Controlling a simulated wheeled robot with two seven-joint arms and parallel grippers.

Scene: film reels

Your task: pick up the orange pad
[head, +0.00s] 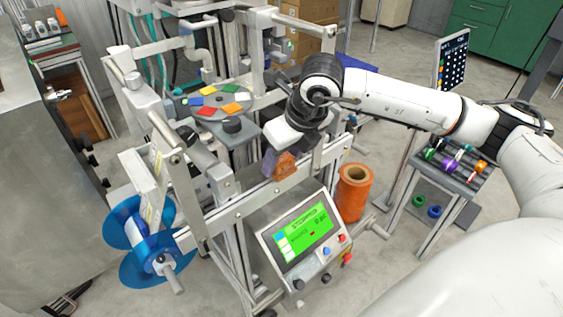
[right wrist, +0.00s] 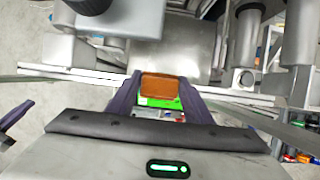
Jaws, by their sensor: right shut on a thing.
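The orange pad (head: 286,165) is between the fingers of my right gripper (head: 277,163), above the front rail of the machine. In the right wrist view the orange pad (right wrist: 161,88) sits between the two dark purple fingers (right wrist: 160,97), and the gripper is shut on it. The green screen shows below and behind the pad in that view. The far side of the pad is hidden. My left gripper is not in view.
A round plate (head: 190,107) with several coloured pads stands left of my right gripper. Metal rails surround the gripper. A control panel (head: 306,231) is below it, a blue reel (head: 122,226) at lower left, and an orange spool (head: 354,197) to the right.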

